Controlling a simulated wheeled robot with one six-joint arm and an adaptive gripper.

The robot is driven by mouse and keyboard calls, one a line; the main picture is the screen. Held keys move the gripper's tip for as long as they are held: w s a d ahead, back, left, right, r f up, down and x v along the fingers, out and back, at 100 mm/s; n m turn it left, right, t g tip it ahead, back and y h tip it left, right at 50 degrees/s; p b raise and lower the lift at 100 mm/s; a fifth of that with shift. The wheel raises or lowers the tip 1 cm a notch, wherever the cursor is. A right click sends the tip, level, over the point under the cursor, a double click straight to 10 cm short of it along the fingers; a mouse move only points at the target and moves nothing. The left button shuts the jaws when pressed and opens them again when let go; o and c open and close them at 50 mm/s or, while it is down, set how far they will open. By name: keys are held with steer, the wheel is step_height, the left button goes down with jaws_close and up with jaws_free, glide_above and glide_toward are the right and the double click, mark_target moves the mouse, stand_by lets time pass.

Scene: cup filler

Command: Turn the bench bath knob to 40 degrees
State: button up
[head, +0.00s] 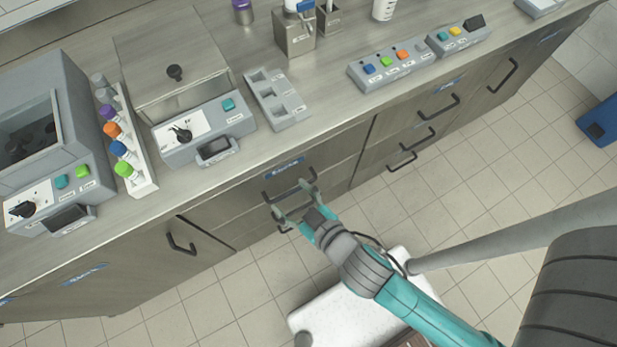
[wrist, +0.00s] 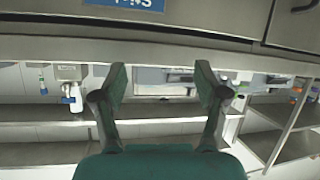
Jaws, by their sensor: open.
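The bench bath (head: 170,72) stands on the steel counter at the left, with a lid and a grey control panel on its front. Its black knob (head: 181,134) sits on a white dial plate on that panel; the dial numbers are too small to read. A teal button (head: 229,104) and a dark display (head: 215,148) are beside the knob. My gripper (head: 291,200) is open and empty, below the counter edge in front of a drawer handle, to the right of and lower than the bath knob. The wrist view shows the open fingers (wrist: 158,85) with nothing between them; the knob is not in that view.
A rack of colour-capped bottles (head: 142,180) stands left of the bath, and another machine with a black knob (head: 22,209) is further left. A grey slotted holder (head: 277,100) is right of the bath. Drawer handles (head: 290,190) protrude from the cabinet front.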

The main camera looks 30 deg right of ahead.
steer(key=shift+s+d+f, duration=0.1)
steer(key=shift+s+d, duration=0.2)
steer(key=shift+s, duration=0.3)
steer(key=shift+s+d+f, duration=0.1)
steer(key=shift+s+d, duration=0.2)
steer(key=shift+s, duration=0.35)
steer(key=shift+s+d+f, duration=0.1)
steer(key=shift+s+d, duration=0.2)
steer(key=shift+s, duration=0.3)
steer(key=s+d+r+m+h, duration=0.1)
steer(key=s+d+r, duration=0.1)
steer(key=s, duration=0.6)
steer(key=s+d+r+m+t+h, duration=0.1)
steer(key=s+d, duration=0.3)
steer(key=s, duration=0.4)
steer(key=shift+s+d+r+m+t, duration=0.15)
steer(key=shift+d+r+m+t, duration=0.15)
steer(key=shift+r+m, duration=0.55)
